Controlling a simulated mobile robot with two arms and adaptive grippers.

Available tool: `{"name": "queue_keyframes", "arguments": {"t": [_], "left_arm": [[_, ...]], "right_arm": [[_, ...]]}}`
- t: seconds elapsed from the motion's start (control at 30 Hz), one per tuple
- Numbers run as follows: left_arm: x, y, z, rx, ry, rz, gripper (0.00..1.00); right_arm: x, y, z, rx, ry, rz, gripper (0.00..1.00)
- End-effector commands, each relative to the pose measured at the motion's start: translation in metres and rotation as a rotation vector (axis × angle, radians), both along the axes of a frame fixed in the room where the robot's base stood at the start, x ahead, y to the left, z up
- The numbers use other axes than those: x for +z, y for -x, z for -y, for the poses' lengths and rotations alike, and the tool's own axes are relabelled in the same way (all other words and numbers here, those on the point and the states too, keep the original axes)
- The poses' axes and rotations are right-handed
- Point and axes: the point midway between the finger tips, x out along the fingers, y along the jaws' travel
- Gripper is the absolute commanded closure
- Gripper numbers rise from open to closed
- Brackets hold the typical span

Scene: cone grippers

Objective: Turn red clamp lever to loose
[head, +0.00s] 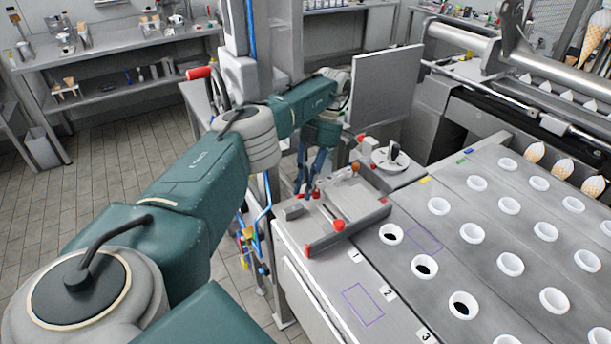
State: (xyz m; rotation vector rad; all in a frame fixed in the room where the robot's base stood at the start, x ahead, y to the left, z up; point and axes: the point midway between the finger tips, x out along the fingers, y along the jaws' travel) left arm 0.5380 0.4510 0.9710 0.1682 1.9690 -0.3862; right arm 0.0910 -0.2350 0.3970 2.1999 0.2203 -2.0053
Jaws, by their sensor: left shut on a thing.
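My right gripper is not in view.
A white round dial (391,158) with a dark handle and a red knob (361,138) sit behind the fixture. A grey panel (386,88) stands upright beyond. White ringed holes (471,234) fill the bench to the right. Outlined, numbered spots (363,303) lie in front.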

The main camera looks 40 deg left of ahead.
Motion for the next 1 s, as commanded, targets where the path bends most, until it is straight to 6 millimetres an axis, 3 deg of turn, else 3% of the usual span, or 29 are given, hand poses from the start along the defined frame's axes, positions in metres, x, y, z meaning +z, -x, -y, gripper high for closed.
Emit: {"name": "queue_keyframes", "arguments": {"t": [0.2, 0.23, 0.27, 0.63, 1.0], "left_arm": [[0.001, -0.001, 0.000, -0.001, 0.000, 0.004, 1.00], [0.001, -0.001, 0.000, -0.001, 0.000, 0.004, 0.76], [0.001, -0.001, 0.000, -0.001, 0.000, 0.004, 0.74], [0.005, -0.001, 0.000, -0.002, 0.000, 0.003, 0.74], [0.063, -0.002, -0.001, -0.003, -0.004, 0.005, 0.74]], "right_arm": [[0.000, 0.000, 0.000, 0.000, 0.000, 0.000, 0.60], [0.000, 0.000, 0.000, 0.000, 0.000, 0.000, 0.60], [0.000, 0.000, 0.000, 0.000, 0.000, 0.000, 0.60], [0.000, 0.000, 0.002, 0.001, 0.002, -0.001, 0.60], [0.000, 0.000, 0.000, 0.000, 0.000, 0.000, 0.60]]}}
